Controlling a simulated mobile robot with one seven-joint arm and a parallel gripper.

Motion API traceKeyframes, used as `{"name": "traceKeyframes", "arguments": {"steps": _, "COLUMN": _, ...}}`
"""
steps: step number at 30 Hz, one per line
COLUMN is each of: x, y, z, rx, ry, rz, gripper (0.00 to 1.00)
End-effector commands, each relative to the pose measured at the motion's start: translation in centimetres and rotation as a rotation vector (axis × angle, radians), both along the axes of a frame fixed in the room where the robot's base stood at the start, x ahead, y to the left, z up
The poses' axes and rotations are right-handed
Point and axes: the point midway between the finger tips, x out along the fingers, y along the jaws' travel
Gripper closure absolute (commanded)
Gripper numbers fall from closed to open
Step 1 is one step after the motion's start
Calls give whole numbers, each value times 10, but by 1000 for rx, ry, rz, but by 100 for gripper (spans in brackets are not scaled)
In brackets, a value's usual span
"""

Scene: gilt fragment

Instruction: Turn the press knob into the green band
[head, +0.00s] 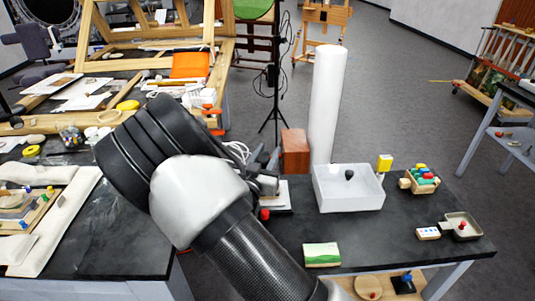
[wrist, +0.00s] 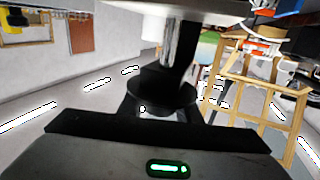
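I cannot pick out the press knob or a green band with certainty. A small red knob (head: 264,214) shows beside my arm in the head view, next to a pale flat plate (head: 277,197). A grey metal part (head: 264,184) juts out above it, half hidden by my arm; I cannot tell what it belongs to. A dark round knob-like piece (head: 349,174) shows at the white tray (head: 348,203). My arm fills the middle of the head view and hides the bench behind it. My gripper's fingers do not show clearly in either view.
A green-and-white card (head: 321,255) lies at the front edge. A wooden frame (wrist: 240,98) shows in the wrist view.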

Motion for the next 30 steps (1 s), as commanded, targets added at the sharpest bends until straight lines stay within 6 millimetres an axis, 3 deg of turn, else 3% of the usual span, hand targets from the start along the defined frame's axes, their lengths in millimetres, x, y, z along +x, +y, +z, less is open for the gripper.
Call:
{"name": "traceKeyframes", "arguments": {"steps": 3, "x": 0, "y": 0, "z": 0, "rx": 0, "ry": 0, "rz": 0, "gripper": 92}}
{"name": "traceKeyframes", "arguments": {"steps": 14, "x": -1, "y": -2, "z": -1, "rx": 2, "ry": -1, "rz": -69, "gripper": 92}}
{"name": "traceKeyframes", "arguments": {"steps": 30, "x": -11, "y": -15, "z": -3, "rx": 6, "ry": 1, "rz": -518, "gripper": 92}}
